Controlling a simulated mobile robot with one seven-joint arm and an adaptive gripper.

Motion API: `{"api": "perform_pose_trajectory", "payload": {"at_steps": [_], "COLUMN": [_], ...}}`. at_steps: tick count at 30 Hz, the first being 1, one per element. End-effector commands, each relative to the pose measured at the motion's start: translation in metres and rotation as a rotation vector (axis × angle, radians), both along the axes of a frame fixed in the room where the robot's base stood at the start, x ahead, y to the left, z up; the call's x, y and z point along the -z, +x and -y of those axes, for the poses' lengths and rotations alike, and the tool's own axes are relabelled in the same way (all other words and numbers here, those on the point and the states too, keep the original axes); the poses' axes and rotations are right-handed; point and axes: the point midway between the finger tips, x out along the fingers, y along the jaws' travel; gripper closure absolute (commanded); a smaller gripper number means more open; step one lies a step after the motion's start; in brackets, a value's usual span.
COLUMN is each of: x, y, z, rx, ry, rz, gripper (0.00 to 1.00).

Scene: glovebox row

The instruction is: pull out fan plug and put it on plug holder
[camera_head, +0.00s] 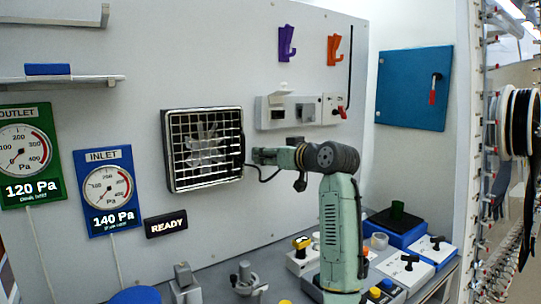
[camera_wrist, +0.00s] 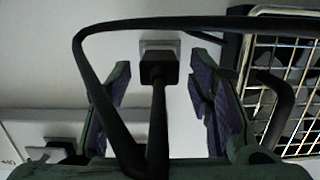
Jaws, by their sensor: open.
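The black fan plug (camera_wrist: 158,70) sits at a pale socket (camera_wrist: 160,45) in the wrist view, and its thick black cable (camera_wrist: 157,125) comes towards the camera and loops up and around. My gripper (camera_wrist: 161,66) is open, with one purple-padded finger on each side of the plug and gaps between. In the head view the fan (camera_head: 203,149) is behind a wire grille on the wall, left of my gripper (camera_head: 262,156). The plug and socket are hard to make out there. I cannot tell which thing is the plug holder.
A purple hook (camera_head: 287,44) and an orange hook (camera_head: 334,50) hang on the wall above a socket panel (camera_head: 305,110). Gauges (camera_head: 107,190) are at left. The bench below carries knobs, buttons and a blue box (camera_head: 395,228). The fan grille (camera_wrist: 285,75) is close to the right finger.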

Motion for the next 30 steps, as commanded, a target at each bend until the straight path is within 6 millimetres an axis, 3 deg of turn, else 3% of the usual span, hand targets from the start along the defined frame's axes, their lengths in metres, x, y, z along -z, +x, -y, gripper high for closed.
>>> {"api": "perform_pose_trajectory", "payload": {"at_steps": [18,30], "x": [-0.016,-0.018], "y": [-0.085,-0.095], "z": [0.063,0.069], "rx": [0.002,0.001], "ry": [0.001,0.0], "rz": [0.002,0.001], "gripper": [0.53,0.53]}}
